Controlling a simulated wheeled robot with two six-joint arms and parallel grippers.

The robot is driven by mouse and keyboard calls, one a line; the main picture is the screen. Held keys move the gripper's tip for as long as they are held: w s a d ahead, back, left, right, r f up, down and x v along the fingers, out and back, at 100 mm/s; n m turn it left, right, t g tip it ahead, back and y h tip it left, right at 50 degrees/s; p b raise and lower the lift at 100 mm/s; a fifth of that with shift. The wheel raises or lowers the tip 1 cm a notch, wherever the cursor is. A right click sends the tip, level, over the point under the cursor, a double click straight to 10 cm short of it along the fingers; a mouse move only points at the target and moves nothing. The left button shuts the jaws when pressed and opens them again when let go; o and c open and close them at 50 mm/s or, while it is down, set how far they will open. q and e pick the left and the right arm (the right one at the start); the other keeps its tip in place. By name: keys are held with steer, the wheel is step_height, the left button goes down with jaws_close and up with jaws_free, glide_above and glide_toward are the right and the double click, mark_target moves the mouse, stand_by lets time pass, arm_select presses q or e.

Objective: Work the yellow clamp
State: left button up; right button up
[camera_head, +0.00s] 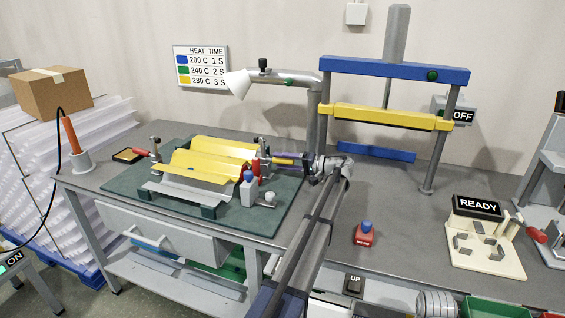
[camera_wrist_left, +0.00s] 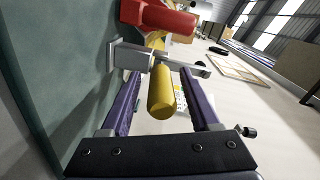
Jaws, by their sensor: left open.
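The yellow clamp's handle (camera_head: 283,161) sticks out toward the right at the right end of the forming fixture on the green mat. In the left wrist view the yellow handle (camera_wrist_left: 160,95) points toward me from a grey metal bracket (camera_wrist_left: 130,56). My left gripper (camera_head: 279,158) is open, its purple fingers on either side of the handle; in the wrist view (camera_wrist_left: 160,75) gaps show on both sides. My right gripper is not in view.
A red handle (camera_wrist_left: 160,16) sits close beyond the yellow one. A small grey block with a blue knob (camera_head: 248,190) stands near my fingers. A lamp (camera_head: 240,83) reaches over the fixture.

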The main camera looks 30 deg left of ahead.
arm_select(q)
steer(key=v, duration=0.8)
steer(key=shift+a, duration=0.1)
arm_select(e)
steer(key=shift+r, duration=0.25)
arm_select(q)
steer(key=shift+p, duration=0.3)
